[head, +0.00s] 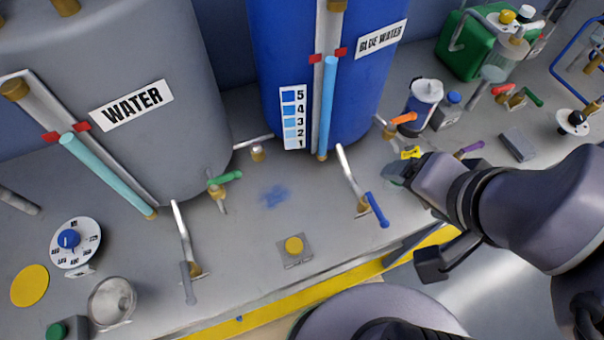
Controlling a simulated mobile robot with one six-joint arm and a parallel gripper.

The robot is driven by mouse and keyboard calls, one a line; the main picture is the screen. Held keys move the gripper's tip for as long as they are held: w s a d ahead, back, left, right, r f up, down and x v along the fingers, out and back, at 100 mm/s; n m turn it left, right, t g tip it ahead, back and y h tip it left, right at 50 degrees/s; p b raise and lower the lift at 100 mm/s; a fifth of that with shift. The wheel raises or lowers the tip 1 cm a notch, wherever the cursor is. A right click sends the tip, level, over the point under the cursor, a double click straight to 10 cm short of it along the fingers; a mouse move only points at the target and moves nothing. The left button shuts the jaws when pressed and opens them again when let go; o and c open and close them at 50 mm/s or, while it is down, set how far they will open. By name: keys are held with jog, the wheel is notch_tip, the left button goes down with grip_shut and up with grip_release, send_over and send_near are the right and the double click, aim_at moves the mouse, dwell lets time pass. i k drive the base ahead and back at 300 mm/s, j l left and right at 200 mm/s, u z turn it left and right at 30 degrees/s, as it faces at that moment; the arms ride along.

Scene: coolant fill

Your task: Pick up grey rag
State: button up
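A flat grey rectangular piece (518,144), which looks like the folded grey rag, lies on the grey bench at the right, above my arm in the picture. My gripper (396,173) reaches in from the right and points left, over the bench near the blue tank's base. It is to the left of the grey piece and apart from it. Its fingertips are small and dark, and I cannot tell whether they are open or shut.
A grey WATER tank (110,120) and a blue tank (275,70) stand at the back. A purple-handled valve (468,148) is between my gripper and the grey piece. A blue spill (275,196) marks the bench.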

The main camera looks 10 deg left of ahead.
aim_at(522, 149)
jog(key=i+l+u, duration=0.25)
jog(key=l+u, duration=0.15)
jog(key=l, duration=0.5)
jog(key=i+l+u, duration=0.15)
jog(key=l+u, duration=0.2)
jog(key=l, duration=0.55)
jog(key=l+u, duration=0.4)
jog(key=l, duration=0.6)
